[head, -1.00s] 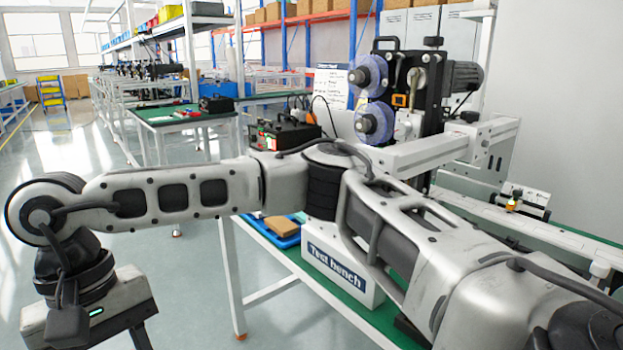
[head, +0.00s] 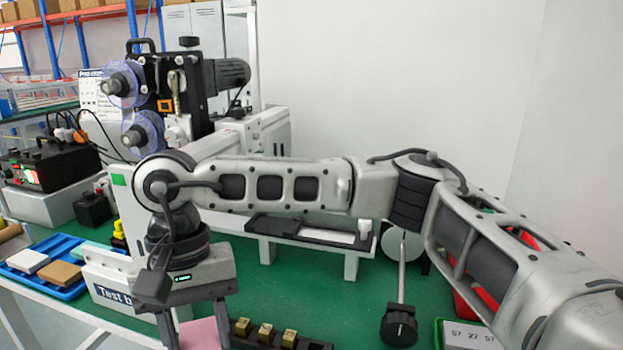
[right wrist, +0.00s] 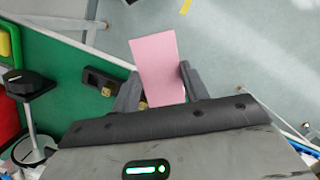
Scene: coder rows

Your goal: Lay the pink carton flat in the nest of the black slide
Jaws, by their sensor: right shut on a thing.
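My right gripper (head: 195,328) points down at the lower left of the head view, shut on the pink carton (head: 202,335). The carton's lower part is cut off by the frame edge. In the right wrist view the flat pink carton (right wrist: 158,62) sticks out beyond the fingers of the right gripper (right wrist: 160,88). A long black part that looks like the black slide (head: 275,228) lies on a raised white rail behind my forearm, with a pale strip along it. My left gripper is out of view.
A black holder with several brass blocks (head: 265,333) lies on the green bench right of the gripper. The coder (head: 170,85) stands behind. A black knob (head: 399,325) stands at right.

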